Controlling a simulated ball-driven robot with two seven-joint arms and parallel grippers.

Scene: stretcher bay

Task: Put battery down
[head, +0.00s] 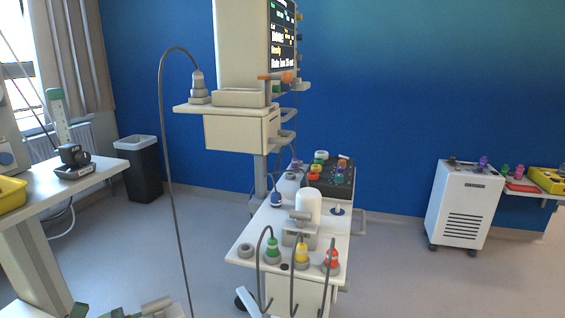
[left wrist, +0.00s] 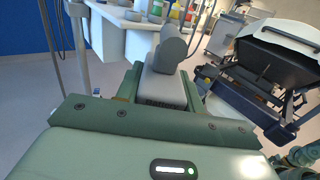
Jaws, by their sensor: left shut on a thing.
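My left gripper (left wrist: 160,95) is shut on a grey block with a rounded grip, which I take to be the battery (left wrist: 165,88). In the left wrist view the battery stands out beyond the green jaws. In the head view the left gripper (head: 118,312) shows only at the bottom edge, with the grey battery (head: 156,305) beside its green parts. The battery is over the floor, left of the white cart (head: 338,222), and its lower part is cut off. My right gripper is not seen in the head view.
The cart carries colored bottles and hoses. A hanging cable (head: 172,190) runs down near the battery. A stretcher (left wrist: 285,60) shows at right in the left wrist view.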

